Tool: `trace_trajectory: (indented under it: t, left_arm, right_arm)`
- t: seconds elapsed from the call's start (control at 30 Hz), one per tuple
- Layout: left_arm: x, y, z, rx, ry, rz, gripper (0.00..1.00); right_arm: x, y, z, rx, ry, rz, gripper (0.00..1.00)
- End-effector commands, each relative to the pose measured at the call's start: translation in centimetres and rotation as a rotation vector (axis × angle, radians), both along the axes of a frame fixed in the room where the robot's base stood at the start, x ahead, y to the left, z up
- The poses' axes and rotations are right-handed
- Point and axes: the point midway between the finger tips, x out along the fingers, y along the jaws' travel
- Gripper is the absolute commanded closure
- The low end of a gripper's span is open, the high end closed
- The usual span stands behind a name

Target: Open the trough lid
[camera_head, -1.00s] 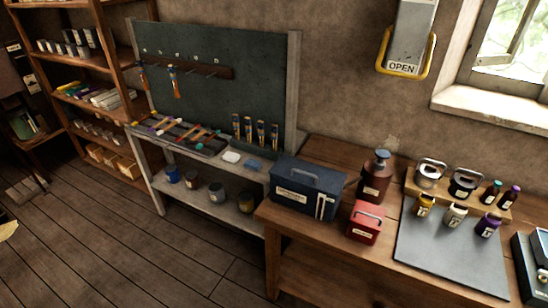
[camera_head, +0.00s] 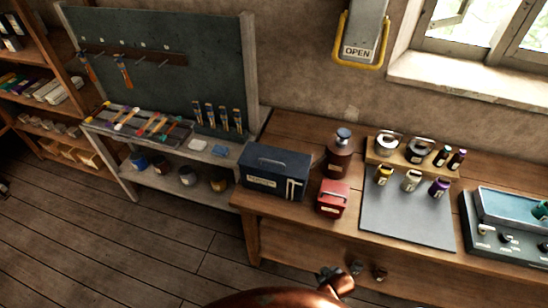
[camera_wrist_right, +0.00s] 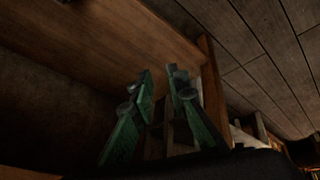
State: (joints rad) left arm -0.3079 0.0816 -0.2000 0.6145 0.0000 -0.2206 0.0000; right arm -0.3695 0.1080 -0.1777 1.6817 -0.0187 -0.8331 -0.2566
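I cannot make out for certain which thing is the trough lid. A pale box (camera_head: 362,22) with a yellow bar handle (camera_head: 338,45) and an OPEN label hangs on the wall. At the right edge, a dark unit (camera_head: 500,243) with a pale blue tray-like top (camera_head: 505,207) stands on the bench. My right gripper (camera_head: 367,270) is low in front of the bench, touching none of these. In the right wrist view its green fingers (camera_wrist_right: 160,80) stand apart with nothing seen between them. My left gripper is out of view.
The wooden bench (camera_head: 290,128) holds a blue toolbox (camera_head: 275,172), a red box (camera_head: 333,199), a brown bottle (camera_head: 339,158) and a grey mat (camera_head: 405,222) with small jars. A tool shelf (camera_head: 120,165) stands left. The floor (camera_head: 150,250) at front left is clear.

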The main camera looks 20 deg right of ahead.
Motion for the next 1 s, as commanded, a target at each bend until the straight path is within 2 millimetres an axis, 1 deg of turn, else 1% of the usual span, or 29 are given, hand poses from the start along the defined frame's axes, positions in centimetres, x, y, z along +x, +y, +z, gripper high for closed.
trace_trajectory:
  t: [0.03,0.07,0.1,0.17,0.2,0.27,0.3,0.37,0.4,0.47,0.5,0.57,0.6,0.67,0.7,0.9,1.0]
  left_arm:
    - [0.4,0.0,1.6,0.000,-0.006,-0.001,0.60]
    - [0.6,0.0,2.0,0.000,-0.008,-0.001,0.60]
    - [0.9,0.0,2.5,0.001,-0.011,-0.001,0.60]
    - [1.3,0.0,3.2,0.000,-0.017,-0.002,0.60]
    - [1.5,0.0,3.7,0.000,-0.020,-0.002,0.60]
    - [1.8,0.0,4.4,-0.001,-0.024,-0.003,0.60]
    - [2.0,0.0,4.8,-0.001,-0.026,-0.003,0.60]
    - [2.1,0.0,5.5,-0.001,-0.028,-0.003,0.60]
    - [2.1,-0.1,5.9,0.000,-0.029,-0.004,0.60]
    - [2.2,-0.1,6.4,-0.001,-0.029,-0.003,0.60]
    - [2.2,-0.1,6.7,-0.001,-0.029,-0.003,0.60]
    - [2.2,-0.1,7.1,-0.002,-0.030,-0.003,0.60]
    - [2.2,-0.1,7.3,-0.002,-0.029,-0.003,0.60]
    - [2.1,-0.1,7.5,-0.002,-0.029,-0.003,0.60]
    - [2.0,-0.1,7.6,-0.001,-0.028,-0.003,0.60]
    - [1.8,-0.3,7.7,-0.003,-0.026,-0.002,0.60]
    - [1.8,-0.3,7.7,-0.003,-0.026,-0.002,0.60]
  right_arm:
    - [1.2,0.0,4.4,-0.008,-0.031,0.012,0.85]
    - [1.7,0.0,6.0,-0.012,-0.043,0.020,0.85]
    - [2.3,0.0,8.2,-0.019,-0.060,0.029,0.85]
    - [3.0,0.0,11.2,-0.028,-0.082,0.041,0.85]
    - [3.4,0.0,13.1,-0.033,-0.098,0.049,0.85]
    - [4.0,0.1,15.8,-0.043,-0.121,0.064,0.85]
    - [4.5,0.1,17.7,-0.050,-0.137,0.075,0.85]
    - [5.2,0.2,20.5,-0.064,-0.168,0.098,0.85]
    - [5.8,0.3,22.2,-0.077,-0.190,0.117,0.85]
    - [6.8,0.6,24.7,-0.099,-0.229,0.152,0.85]
    - [7.7,0.9,26.3,-0.117,-0.259,0.182,0.85]
    - [9.2,1.4,28.3,-0.151,-0.310,0.233,0.85]
    - [10.4,1.8,29.6,-0.176,-0.349,0.273,0.85]
    - [12.3,2.5,31.3,-0.224,-0.410,0.337,0.85]
    - [13.7,3.0,32.3,-0.259,-0.453,0.380,0.85]
    - [20.0,6.0,36.5,-0.452,-0.663,0.584,0.85]
    - [22.6,7.6,38.5,-0.555,-0.761,0.671,0.85]
